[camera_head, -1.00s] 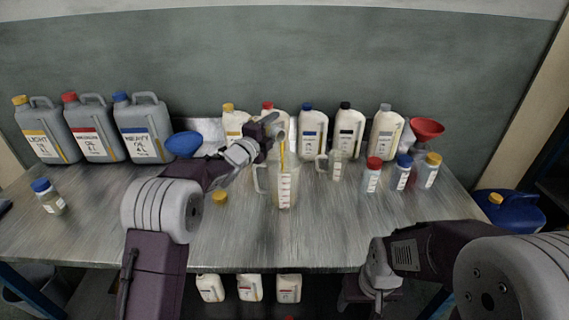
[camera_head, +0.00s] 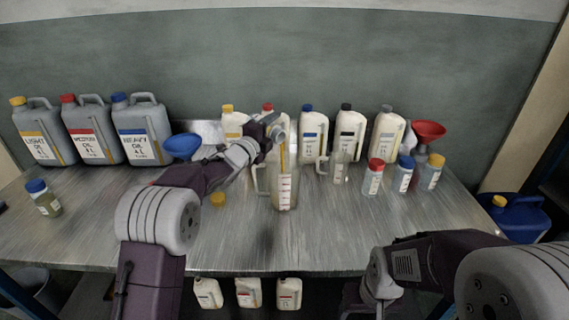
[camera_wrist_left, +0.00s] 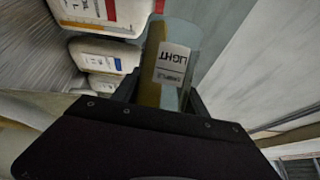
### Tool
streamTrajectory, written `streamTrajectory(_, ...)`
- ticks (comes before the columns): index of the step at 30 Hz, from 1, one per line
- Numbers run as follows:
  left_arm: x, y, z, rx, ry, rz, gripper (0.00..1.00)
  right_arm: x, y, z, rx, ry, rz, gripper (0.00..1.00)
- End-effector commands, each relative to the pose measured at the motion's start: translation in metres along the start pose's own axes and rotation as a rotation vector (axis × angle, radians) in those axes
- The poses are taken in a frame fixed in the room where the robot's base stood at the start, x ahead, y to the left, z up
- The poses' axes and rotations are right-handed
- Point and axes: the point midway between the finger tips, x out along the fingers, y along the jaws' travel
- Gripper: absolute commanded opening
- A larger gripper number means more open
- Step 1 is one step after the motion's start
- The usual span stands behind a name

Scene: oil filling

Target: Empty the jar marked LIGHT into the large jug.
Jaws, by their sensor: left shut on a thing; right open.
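My left gripper (camera_head: 270,128) is shut on the clear jar marked LIGHT (camera_wrist_left: 172,68), whose label reads upside down in the left wrist view. The jar (camera_head: 279,132) is tipped over the large jug (camera_head: 285,192), which stands upright on the table. Yellow oil lies along one side of the jar, and a thin yellow stream shows below its mouth at the jug. The oil level in the jug is hard to tell. My right gripper (camera_head: 376,298) is low at the front edge, apart from the jug; its fingers are poorly visible.
A smaller jug (camera_head: 340,168) stands right of the large jug. White bottles (camera_head: 313,138) line the back. Capped jars (camera_head: 373,177) and a red funnel (camera_head: 429,130) are at right. A yellow cap (camera_head: 218,200) lies left of the large jug. The front middle is clear.

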Motion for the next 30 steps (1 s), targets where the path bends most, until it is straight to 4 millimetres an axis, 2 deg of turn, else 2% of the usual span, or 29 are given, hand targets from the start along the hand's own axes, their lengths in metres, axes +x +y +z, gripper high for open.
streamTrajectory(30, -0.001, -0.006, -0.003, 0.107, 0.0, -0.034, 0.0, 0.026, 0.001, 0.003, 0.0, 0.0, 0.0, 0.66)
